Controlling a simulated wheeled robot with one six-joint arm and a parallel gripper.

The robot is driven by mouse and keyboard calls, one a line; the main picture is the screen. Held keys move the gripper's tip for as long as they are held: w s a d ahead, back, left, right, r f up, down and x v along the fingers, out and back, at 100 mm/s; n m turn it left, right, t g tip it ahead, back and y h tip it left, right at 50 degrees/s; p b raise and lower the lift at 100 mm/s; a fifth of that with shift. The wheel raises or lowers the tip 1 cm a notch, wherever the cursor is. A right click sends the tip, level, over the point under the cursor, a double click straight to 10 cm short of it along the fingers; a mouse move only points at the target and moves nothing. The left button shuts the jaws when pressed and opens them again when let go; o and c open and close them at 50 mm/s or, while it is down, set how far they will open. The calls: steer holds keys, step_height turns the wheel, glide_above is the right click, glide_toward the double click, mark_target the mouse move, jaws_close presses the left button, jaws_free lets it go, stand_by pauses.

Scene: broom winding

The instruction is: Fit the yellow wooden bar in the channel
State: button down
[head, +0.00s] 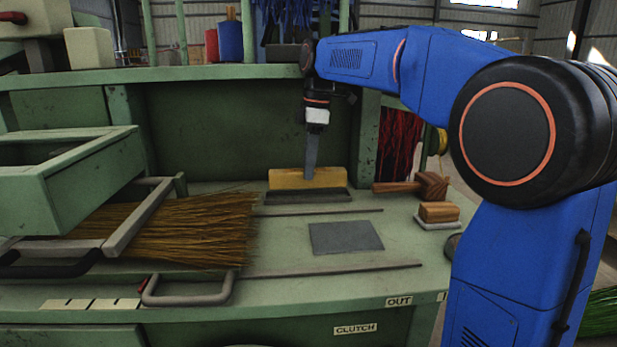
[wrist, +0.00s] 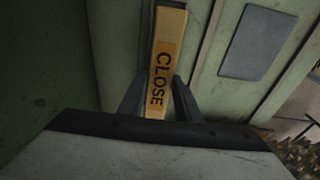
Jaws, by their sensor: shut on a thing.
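The yellow wooden bar (head: 285,179) lies level, left to right, near the back of the green bench. In the wrist view the bar (wrist: 168,35) shows the word CLOSE and runs between my fingers. My gripper (head: 311,176) points down and is shut on the bar near its middle. The dark grey channel (head: 310,197) shows directly below the bar's front face. I cannot tell whether the bar sits in the channel or is just above or behind it. The channel is not clearly visible in the wrist view.
A grey plate (head: 346,237) lies in front of the channel. A wooden mallet (head: 432,185) and a brush block (head: 438,212) are to the right. Broom bristles (head: 190,230) and a green open box (head: 70,185) fill the left. Thin rods lie on the bench.

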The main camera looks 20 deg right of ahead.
steer(key=shift+w+f, duration=0.1)
steer(key=shift+f, duration=1.65)
steer(key=shift+f, duration=0.1)
steer(key=c, duration=1.3)
jaws_free()
steer(key=r, duration=0.7)
steer(key=shift+d, duration=0.4)
steer(key=shift+r, duration=0.35)
